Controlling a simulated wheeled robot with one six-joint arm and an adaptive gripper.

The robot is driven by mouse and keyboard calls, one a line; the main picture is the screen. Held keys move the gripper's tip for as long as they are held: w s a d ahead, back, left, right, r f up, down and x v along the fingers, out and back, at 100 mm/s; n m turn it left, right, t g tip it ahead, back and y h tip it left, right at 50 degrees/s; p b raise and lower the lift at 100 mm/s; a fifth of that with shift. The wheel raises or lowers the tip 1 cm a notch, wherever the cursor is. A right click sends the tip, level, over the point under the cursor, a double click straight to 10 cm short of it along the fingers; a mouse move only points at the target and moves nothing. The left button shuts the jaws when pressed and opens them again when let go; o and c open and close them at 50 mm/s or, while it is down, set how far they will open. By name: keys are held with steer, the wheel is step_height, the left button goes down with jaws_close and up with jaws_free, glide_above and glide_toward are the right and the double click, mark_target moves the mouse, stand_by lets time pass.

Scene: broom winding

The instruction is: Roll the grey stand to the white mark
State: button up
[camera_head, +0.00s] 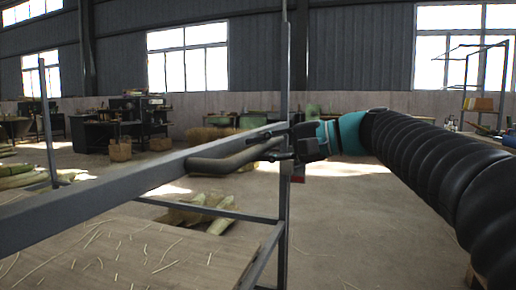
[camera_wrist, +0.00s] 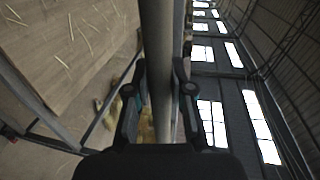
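The grey stand (camera_head: 130,186) is a metal frame with a long bar, thin uprights and a low board (camera_head: 120,250). It fills the left and middle of the head view. A round, bent grey handle (camera_head: 235,160) runs along the bar's side. My gripper (camera_head: 272,146) has its black fingers on both sides of the handle and looks shut on it. In the wrist view the handle (camera_wrist: 157,40) passes between the two fingers (camera_wrist: 160,75); the exact contact is hard to see. The white mark cannot be made out in either view.
Straw-coloured bundles (camera_head: 200,212) lie low behind the stand's board. Work tables (camera_head: 95,133) and baskets (camera_head: 120,150) stand at the back left. A rack (camera_head: 480,85) stands at the far right. The concrete floor (camera_head: 350,225) right of the stand looks clear.

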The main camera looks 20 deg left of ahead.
steer(key=o, duration=0.4)
steer(key=shift+a, duration=0.3)
steer(key=shift+d, duration=0.1)
steer(key=w+v, duration=0.1)
steer(key=v, duration=1)
steer(key=shift+s+d, duration=0.4)
steer(key=shift+s, duration=0.15)
steer(key=shift+w+r, duration=0.1)
